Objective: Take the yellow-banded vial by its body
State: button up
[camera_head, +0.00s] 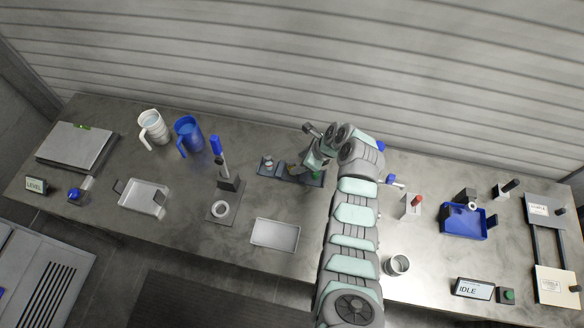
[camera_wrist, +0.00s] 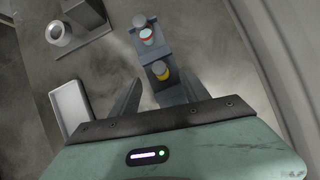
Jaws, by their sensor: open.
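In the wrist view the yellow-banded vial (camera_wrist: 163,74) has a grey cap and stands in a blue-grey rack (camera_wrist: 154,50). My gripper (camera_wrist: 160,88) is open, with one finger on each side of the vial's end of the rack. I cannot tell whether the fingers touch anything. A second vial (camera_wrist: 147,36), with a red and pale blue band, stands in the rack farther from my gripper. In the head view my gripper (camera_head: 307,166) is over the right part of the rack (camera_head: 281,168) and hides the yellow-banded vial.
Left of the rack are a dark stand (camera_head: 229,183) with a blue-topped tool, and a blue jug (camera_head: 188,136). A shallow white tray (camera_head: 275,235) lies in front; it also shows in the wrist view (camera_wrist: 71,105). A metal cup (camera_head: 397,265) stands right of my arm.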

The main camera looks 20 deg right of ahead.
aim_at(295, 165)
jog(key=shift+x, duration=2.35)
jog(key=shift+c, duration=0.3)
grip_shut()
